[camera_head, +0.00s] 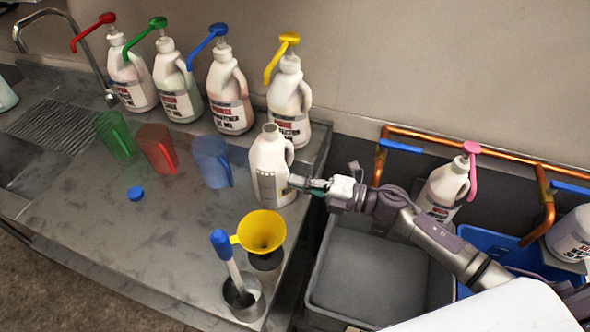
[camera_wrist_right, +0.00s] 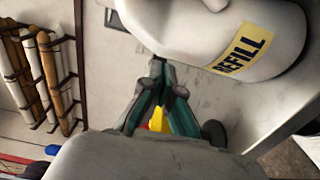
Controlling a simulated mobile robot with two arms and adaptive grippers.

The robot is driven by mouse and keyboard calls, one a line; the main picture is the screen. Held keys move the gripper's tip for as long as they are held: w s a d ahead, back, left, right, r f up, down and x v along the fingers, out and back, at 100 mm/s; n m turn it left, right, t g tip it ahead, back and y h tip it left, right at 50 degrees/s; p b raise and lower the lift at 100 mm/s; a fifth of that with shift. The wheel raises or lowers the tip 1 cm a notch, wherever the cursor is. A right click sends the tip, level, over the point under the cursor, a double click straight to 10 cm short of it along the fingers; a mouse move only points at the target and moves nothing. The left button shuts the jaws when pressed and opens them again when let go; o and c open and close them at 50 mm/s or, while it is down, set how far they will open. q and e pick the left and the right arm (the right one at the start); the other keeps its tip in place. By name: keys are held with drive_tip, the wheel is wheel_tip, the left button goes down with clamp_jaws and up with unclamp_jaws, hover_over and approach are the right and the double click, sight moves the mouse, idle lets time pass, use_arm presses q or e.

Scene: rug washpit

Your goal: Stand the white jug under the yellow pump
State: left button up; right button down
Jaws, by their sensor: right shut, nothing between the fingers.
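The white jug (camera_head: 268,165) stands upright on the steel counter, in front of the bottle (camera_head: 289,105) with the yellow pump (camera_head: 284,50). The yellow nozzle points left and down, above and behind the jug in this view; exact alignment is hard to tell. My right gripper (camera_head: 310,186) is shut and empty at the jug's lower right side. In the right wrist view, the shut fingertips (camera_wrist_right: 162,66) are close to the jug (camera_wrist_right: 265,55), which has a yellow REFILL label. Whether they touch it I cannot tell. My left gripper is out of view.
Bottles with red, green and blue pumps stand along the wall. Green, red and blue cups (camera_head: 211,162) stand left of the jug. A yellow funnel (camera_head: 261,231) and a metal pot (camera_head: 243,300) are in front. A grey bin (camera_head: 375,270) lies beyond the counter's right edge.

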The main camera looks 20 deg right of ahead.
sight(285, 172)
drive_tip(key=shift+w+a, duration=0.1)
drive_tip(key=shift+w, duration=0.85)
drive_tip(key=shift+a, duration=0.1)
drive_tip(key=shift+w+a+f+b, duration=0.15)
drive_tip(key=shift+w+b, duration=0.25)
drive_tip(key=shift+w, duration=0.2)
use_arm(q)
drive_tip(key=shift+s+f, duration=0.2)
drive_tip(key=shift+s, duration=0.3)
use_arm(e)
drive_tip(key=shift+w, duration=0.15)
